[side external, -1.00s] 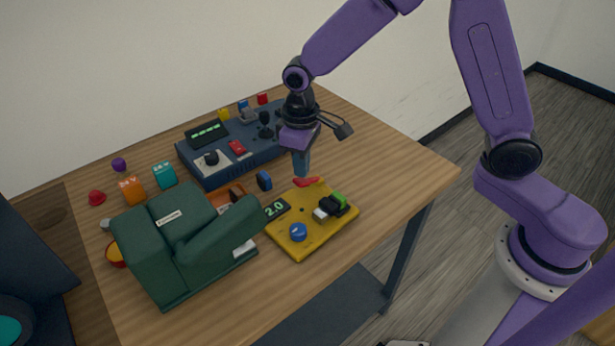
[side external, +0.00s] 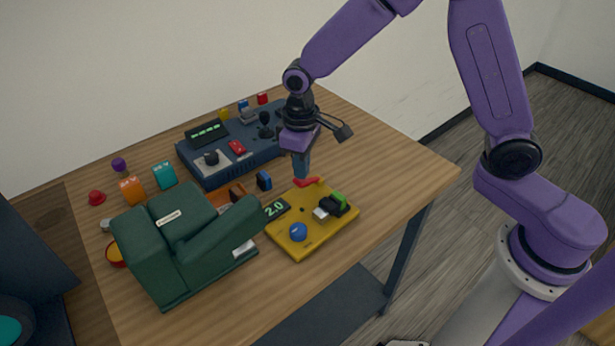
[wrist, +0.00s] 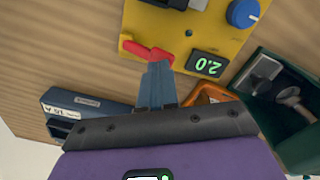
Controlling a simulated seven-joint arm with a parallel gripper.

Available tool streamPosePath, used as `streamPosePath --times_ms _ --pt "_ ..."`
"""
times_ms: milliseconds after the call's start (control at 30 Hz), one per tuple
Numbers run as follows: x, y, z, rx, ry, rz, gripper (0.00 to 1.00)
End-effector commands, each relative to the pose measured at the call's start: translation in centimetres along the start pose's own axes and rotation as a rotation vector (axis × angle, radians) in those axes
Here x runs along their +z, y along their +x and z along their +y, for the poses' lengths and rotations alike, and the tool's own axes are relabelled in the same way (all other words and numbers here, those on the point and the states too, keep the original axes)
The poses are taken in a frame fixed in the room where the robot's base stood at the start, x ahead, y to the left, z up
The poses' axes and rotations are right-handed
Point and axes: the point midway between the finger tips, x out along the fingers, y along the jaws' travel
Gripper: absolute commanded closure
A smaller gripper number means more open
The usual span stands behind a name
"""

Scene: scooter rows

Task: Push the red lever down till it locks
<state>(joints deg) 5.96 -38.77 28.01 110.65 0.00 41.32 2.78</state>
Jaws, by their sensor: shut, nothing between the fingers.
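The red lever (side external: 307,182) sits at the far edge of the yellow board (side external: 312,241). My gripper (side external: 301,176) is shut and empty, pointing down at the lever. In the wrist view its fingertips (wrist: 158,68) overlap the lever's right part; I cannot tell whether they press on it. The board also carries a display reading 2.0 (side external: 275,209), a blue knob (side external: 298,232) and a green-and-black switch (side external: 337,202).
A dark blue control box (side external: 205,172) stands behind the board. A green open case (side external: 180,215) stands to the left, close to the board. Small colored blocks, including an orange one (side external: 132,190) and a teal one (side external: 164,175), lie at the back left. The table's right side is clear.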

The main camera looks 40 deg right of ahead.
Motion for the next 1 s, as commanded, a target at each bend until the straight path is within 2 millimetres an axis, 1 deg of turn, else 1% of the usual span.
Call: streamPosePath --times_ms 1000 --pt "0.0 1.8 0.0 0.000 0.000 -0.002 1.00"
